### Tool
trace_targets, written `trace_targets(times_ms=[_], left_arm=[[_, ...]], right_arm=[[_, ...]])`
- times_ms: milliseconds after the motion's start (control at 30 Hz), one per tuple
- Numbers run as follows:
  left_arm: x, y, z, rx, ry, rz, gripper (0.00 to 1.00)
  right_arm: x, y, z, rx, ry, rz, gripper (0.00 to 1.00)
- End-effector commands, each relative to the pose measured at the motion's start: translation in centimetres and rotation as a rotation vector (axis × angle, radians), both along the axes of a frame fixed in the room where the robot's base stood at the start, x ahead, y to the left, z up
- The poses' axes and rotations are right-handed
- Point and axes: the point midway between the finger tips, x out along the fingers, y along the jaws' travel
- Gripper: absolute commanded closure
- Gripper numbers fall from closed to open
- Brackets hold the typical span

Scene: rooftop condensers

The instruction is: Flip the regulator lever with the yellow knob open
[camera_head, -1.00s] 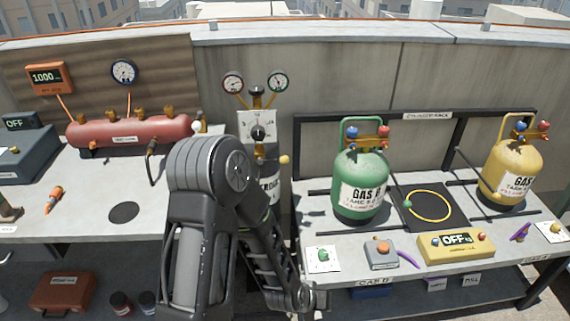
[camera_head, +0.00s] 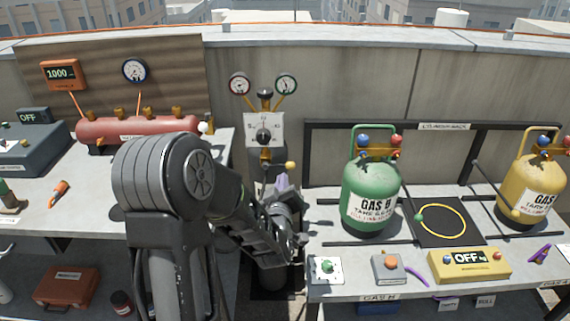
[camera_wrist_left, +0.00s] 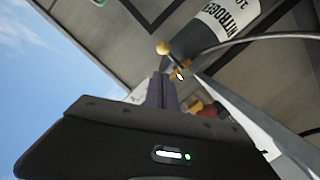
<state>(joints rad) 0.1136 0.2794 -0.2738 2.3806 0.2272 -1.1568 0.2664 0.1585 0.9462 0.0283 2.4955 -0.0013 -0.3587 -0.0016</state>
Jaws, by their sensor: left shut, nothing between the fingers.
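The regulator panel (camera_head: 264,131), white with a dark round knob, stands on the nitrogen cylinder between the two benches. Below it the lever's yellow knob (camera_head: 290,165) sticks out to the right. In the left wrist view the yellow knob (camera_wrist_left: 163,47) sits at the end of a thin lever, just beyond the fingers. My left gripper (camera_head: 281,183) is shut and empty, just below and slightly left of the knob; its fingers (camera_wrist_left: 162,88) point toward it with a small visible gap. My left arm hides most of the cylinder in the head view. My right gripper is not in view.
A green gas bottle (camera_head: 370,195) stands on the right bench, with a yellow bottle (camera_head: 521,190) farther right. A red manifold tank (camera_head: 135,130) lies on the left bench. Two gauges rise above the regulator. A concrete wall is behind.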

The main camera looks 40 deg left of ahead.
Motion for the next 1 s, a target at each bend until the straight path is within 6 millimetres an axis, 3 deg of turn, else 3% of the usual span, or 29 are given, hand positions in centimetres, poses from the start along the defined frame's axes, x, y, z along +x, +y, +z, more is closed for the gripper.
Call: trace_targets(times_ms=[267, 700, 1000], left_arm=[[1.7, 1.1, -0.2, 0.001, 0.002, 0.001, 1.00], [7.4, 4.8, -1.0, 0.000, 0.003, -0.001, 1.00], [8.3, 5.4, -1.2, 0.000, 0.002, -0.001, 1.00]], right_arm=[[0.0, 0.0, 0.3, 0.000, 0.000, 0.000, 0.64], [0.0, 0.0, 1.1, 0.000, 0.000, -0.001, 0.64], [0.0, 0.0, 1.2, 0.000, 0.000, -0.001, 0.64]])
